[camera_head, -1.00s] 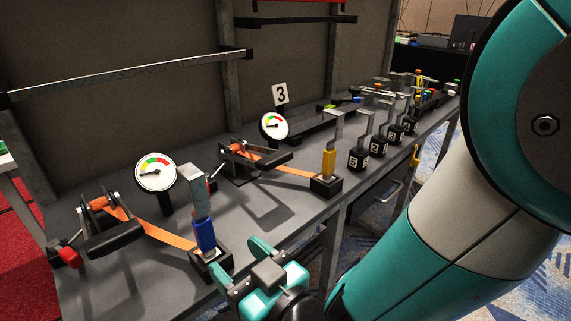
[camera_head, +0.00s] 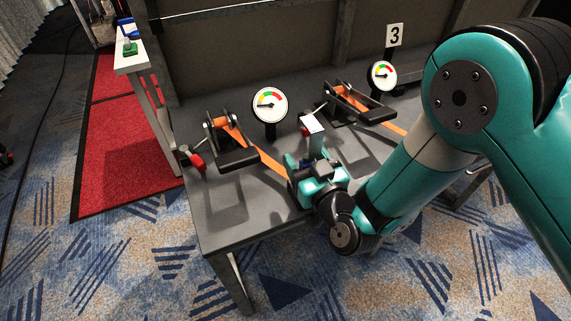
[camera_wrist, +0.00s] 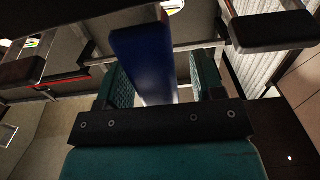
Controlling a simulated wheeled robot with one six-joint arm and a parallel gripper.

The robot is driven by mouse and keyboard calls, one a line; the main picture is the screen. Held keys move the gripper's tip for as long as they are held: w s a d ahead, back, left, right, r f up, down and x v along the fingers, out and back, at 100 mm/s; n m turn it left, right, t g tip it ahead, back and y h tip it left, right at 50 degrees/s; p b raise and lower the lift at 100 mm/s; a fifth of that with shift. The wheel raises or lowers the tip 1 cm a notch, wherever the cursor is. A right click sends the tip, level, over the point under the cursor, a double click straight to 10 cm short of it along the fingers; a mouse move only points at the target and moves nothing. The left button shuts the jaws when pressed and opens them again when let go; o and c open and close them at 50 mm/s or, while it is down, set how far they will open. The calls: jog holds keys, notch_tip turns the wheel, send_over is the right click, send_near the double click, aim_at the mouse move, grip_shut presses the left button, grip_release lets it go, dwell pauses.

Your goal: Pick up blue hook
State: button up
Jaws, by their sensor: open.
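The blue hook shows in the wrist view as a blue grip (camera_wrist: 145,62) standing between the two teal fingers of my gripper (camera_wrist: 163,82). The fingers are apart on either side of it; there is a visible gap on the right, while the left finger is close and I cannot tell if it touches. In the head view my gripper (camera_head: 309,169) is at the hook on the grey bench. The hook's upright metal plate (camera_head: 314,137) rises above the gripper. Its blue grip and base are hidden there by the gripper.
An orange strap (camera_head: 270,163) runs from a black ratchet (camera_head: 232,150) towards the hook. A round gauge (camera_head: 269,105) stands behind. A second ratchet (camera_head: 357,104) and gauge (camera_head: 382,76) are at right. The bench top (camera_head: 222,212) is clear at front left.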

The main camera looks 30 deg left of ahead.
jog(key=shift+w, duration=0.3)
jog(key=shift+s+a, duration=0.15)
jog(key=shift+c, duration=0.8)
jog(key=shift+a, duration=0.1)
jog(key=c, duration=0.9)
jog(key=shift+c, duration=0.2)
